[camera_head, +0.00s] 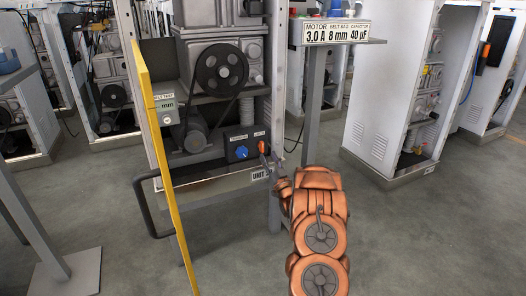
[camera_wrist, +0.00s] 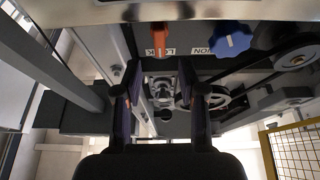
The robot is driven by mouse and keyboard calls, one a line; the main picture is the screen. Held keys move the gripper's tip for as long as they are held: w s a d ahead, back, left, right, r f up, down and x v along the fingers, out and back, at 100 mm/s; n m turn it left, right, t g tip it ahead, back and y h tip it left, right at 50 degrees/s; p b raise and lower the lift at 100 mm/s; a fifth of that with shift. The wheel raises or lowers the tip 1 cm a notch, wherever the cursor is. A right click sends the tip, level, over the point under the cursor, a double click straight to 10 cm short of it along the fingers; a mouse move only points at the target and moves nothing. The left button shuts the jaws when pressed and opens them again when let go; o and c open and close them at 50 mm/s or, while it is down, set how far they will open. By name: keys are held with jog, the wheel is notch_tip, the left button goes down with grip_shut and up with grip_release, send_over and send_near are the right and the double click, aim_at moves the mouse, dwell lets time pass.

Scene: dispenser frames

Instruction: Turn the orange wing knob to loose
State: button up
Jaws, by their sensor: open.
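The orange wing knob (camera_head: 262,147) is on the dark front panel of the dispenser frame, above the UNIT label and right of a round blue knob (camera_head: 241,152). In the wrist view the orange knob (camera_wrist: 158,38) shows as an upright bar beside partly hidden lettering, with the blue knob (camera_wrist: 230,40) to its right. My gripper (camera_wrist: 160,78) is open and empty, its two dark fingers on either side of the orange knob's line. In the head view my gripper (camera_head: 274,168) is just below and right of the knob, partly hidden by my arm. I see no contact.
A yellow-edged guard panel (camera_head: 162,160) stands to the left of the frame. A grey post (camera_head: 312,105) with a sign shelf stands to the right. A black belt pulley (camera_head: 222,70) is above the knobs. Open floor lies to the right.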

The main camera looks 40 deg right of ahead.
aim_at(263, 146)
jog(key=shift+b+x, duration=1.05)
jog(key=shift+x, duration=2.15)
jog(key=shift+c, duration=0.2)
grip_shut()
